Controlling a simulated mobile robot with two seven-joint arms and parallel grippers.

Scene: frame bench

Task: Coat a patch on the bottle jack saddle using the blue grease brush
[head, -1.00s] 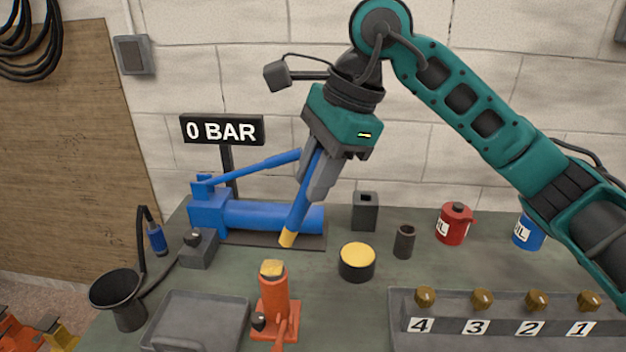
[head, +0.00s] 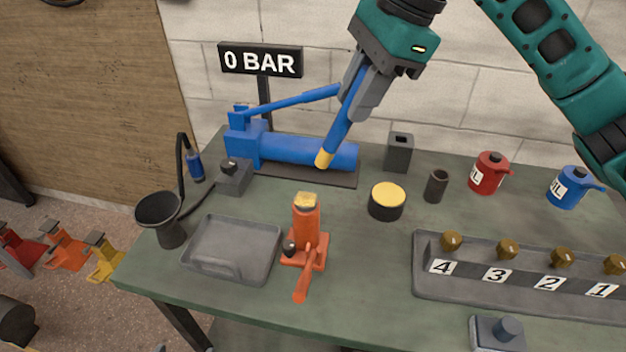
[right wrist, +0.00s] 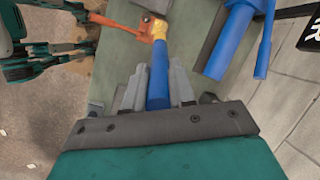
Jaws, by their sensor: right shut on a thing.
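My right gripper (head: 366,92) is shut on the handle of the blue grease brush (head: 342,125), which tilts down to a yellow tip. The brush also shows in the right wrist view (right wrist: 158,78), between the fingers. The orange bottle jack (head: 306,232) stands upright on the bench. Its saddle (head: 306,200) has yellow on top. In the head view the brush tip is up and slightly right of the saddle, with a visible gap. In the right wrist view the tip overlaps the jack's top, so depth is unclear there.
A round black pot (head: 386,207) with yellow contents stands right of the jack. A grey tray (head: 232,250) lies left. A blue cylinder press (head: 300,150) and the "0 BAR" sign (head: 260,60) are behind. A numbered rack (head: 520,285) with brown knobs is at right.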

